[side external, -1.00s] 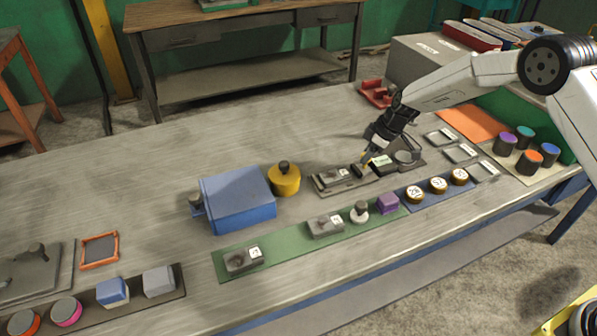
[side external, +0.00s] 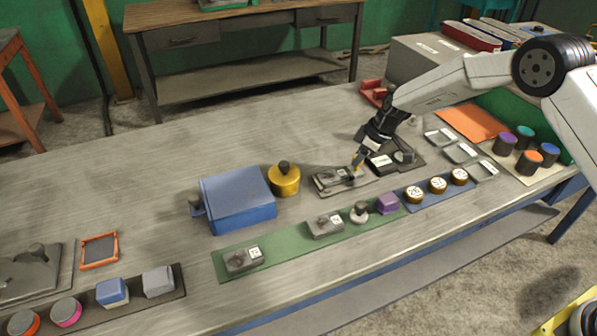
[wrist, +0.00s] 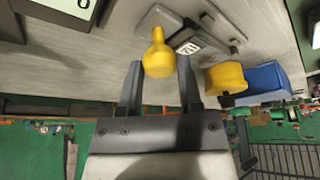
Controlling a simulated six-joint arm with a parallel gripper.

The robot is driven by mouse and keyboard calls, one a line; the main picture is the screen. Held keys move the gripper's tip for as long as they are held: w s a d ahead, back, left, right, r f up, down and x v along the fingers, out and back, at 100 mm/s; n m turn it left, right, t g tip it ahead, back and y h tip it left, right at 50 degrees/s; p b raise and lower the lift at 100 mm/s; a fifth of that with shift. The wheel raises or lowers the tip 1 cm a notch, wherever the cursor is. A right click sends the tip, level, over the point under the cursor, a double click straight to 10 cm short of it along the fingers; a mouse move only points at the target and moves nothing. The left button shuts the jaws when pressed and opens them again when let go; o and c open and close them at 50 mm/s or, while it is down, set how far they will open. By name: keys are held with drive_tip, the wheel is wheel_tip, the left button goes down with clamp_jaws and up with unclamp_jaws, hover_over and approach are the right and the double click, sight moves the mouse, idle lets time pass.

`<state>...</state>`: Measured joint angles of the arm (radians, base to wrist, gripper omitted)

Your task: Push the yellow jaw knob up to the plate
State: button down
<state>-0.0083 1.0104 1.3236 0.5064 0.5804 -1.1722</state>
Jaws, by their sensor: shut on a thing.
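The yellow jaw knob (wrist: 158,55) is between the two fingers of my gripper (wrist: 159,68) in the wrist view, and the gripper is shut on it. In the side view, my gripper (side external: 358,164) covers most of the knob, at the right end of a small grey plate (side external: 331,177) with a white label. The labelled plate also shows in the wrist view (wrist: 207,34), just beyond the knob. I cannot tell whether the jaw touches the plate. Both sit on a dark base (side external: 420,154).
A yellow round pot (side external: 284,181) and a blue box (side external: 238,200) stand left of the base. In front, a green strip (side external: 290,241) carries small blocks and a knob. Numbered round pieces (side external: 438,185) and grey trays (side external: 459,153) lie to the right.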

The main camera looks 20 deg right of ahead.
drive_tip(key=shift+c, duration=1.3)
unclamp_jaws()
drive_tip(key=shift+a, duration=0.3)
drive_tip(key=shift+d, duration=0.1)
drive_tip(key=shift+v, duration=0.8)
drive_tip(key=v, duration=0.6)
drive_tip(key=shift+r, duration=0.1)
